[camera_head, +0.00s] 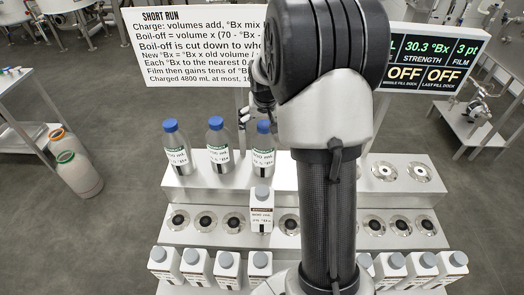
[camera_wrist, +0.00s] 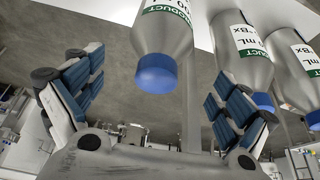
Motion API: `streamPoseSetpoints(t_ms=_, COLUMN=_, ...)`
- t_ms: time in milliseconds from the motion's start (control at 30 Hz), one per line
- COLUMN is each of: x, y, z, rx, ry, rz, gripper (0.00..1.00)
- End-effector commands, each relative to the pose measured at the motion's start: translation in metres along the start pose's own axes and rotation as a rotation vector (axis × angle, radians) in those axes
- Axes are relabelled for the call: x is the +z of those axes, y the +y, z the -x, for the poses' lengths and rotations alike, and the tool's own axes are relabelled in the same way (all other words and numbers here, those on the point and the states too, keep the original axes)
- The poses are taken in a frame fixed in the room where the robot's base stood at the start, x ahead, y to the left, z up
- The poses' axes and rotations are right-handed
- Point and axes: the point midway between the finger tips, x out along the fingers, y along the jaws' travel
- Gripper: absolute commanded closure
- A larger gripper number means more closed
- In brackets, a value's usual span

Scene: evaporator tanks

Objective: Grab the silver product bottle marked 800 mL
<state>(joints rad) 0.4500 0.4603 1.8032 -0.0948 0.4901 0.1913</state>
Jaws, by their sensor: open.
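Three silver product bottles with blue caps stand in a row on the upper step of the rack: the left bottle (camera_head: 177,150), the middle bottle (camera_head: 218,150) and the right bottle (camera_head: 262,155). Their labels end in "00 mL", but the leading digits are too small to read surely. My gripper (camera_head: 250,112) is at the right bottle's cap, partly hidden by my arm. In the wrist view my gripper (camera_wrist: 157,72) is open and empty. One bottle (camera_wrist: 165,35) hangs upside down in that view, between and beyond the fingers; two more bottles (camera_wrist: 243,50) are at right.
A white carton bottle (camera_head: 261,215) with a grey cap stands in front of the right bottle. Several similar ones line the lowest step (camera_head: 196,268). Empty round docks (camera_head: 373,226) fill the middle step. A sign (camera_head: 195,45) and a display (camera_head: 436,60) stand behind.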

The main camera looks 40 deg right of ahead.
Motion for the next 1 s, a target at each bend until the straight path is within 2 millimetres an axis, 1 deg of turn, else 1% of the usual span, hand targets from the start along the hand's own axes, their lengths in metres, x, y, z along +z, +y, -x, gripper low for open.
streamPoseSetpoints(t_ms=33, x=0.001, y=0.0, z=-0.012, rx=0.001, ry=-0.004, rz=0.0, gripper=0.01)
streamPoseSetpoints(t_ms=100, x=0.001, y=0.0, z=-0.025, rx=0.0, ry=-0.003, rz=0.0, gripper=0.01)
streamPoseSetpoints(t_ms=200, x=0.0, y=0.0, z=-0.037, rx=0.0, ry=-0.002, rz=0.0, gripper=0.01)
streamPoseSetpoints(t_ms=367, x=0.0, y=0.0, z=-0.045, rx=0.0, ry=0.0, rz=0.0, gripper=0.01)
streamPoseSetpoints(t_ms=433, x=0.0, y=0.001, z=-0.052, rx=0.0, ry=-0.002, rz=0.0, gripper=0.01)
streamPoseSetpoints(t_ms=600, x=0.001, y=0.003, z=-0.079, rx=0.0, ry=-0.003, rz=0.0, gripper=0.01)
streamPoseSetpoints(t_ms=700, x=0.001, y=0.003, z=-0.09, rx=0.0, ry=-0.001, rz=0.0, gripper=0.01)
streamPoseSetpoints(t_ms=800, x=0.0, y=0.003, z=-0.095, rx=0.0, ry=0.0, rz=0.0, gripper=0.01)
streamPoseSetpoints(t_ms=1000, x=0.0, y=0.003, z=-0.095, rx=0.0, ry=0.001, rz=0.0, gripper=0.01)
